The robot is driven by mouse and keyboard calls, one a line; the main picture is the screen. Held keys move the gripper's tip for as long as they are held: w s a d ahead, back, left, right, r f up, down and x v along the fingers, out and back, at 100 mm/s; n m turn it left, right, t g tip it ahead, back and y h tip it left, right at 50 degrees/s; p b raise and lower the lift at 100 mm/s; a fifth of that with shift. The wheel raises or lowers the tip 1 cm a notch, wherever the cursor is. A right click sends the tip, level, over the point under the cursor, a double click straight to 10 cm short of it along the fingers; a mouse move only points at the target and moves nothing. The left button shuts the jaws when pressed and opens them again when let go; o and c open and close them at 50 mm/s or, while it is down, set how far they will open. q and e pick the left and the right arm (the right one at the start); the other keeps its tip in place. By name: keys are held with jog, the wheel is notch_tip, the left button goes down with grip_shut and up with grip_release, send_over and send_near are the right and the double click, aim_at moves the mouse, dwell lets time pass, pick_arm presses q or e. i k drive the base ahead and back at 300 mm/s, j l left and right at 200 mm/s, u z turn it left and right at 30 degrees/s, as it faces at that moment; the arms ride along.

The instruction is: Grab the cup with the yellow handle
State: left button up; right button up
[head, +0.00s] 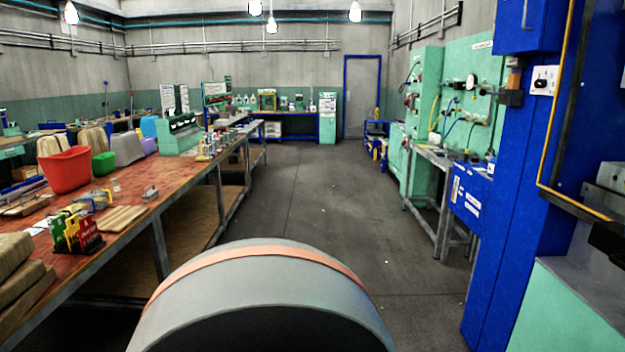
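I cannot make out a cup with a yellow handle for certain. Small items with yellow parts (97,197) lie on the red-brown workbench (150,207) at the left, behind some coloured tags; they are too small to identify. More small yellow and metal items (207,148) stand farther along that bench, also too small to tell. Neither of my grippers shows in the head view.
The bench also bears a red tub (66,170), a green tub (104,163), a grey bin (127,149) and coloured tags (76,232). Open floor (330,205) runs down the middle. A blue machine frame (528,200) and a metal side table (437,160) stand at the right.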

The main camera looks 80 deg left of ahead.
aim_at(99, 193)
jog(key=u, duration=3.85)
jog(key=i+l+z, duration=0.55)
jog(key=i+z, duration=0.2)
jog(key=i, duration=0.25)
jog(key=i+l+z, duration=0.1)
jog(key=i+z, duration=0.3)
jog(key=i, duration=1.6)
jog(key=i+l+u, duration=0.2)
jog(key=i, duration=0.25)
jog(key=i+u, duration=0.2)
jog(key=i, duration=0.2)
jog(key=i+l+u, duration=0.2)
jog(key=i, duration=0.2)
jog(key=i+l+u, duration=0.1)
jog(key=i+u, duration=0.15)
jog(key=u, duration=0.15)
jog(key=i+l+u, duration=0.15)
jog(key=u, duration=0.2)
jog(key=i+l+u, duration=0.25)
jog(key=u, duration=0.15)
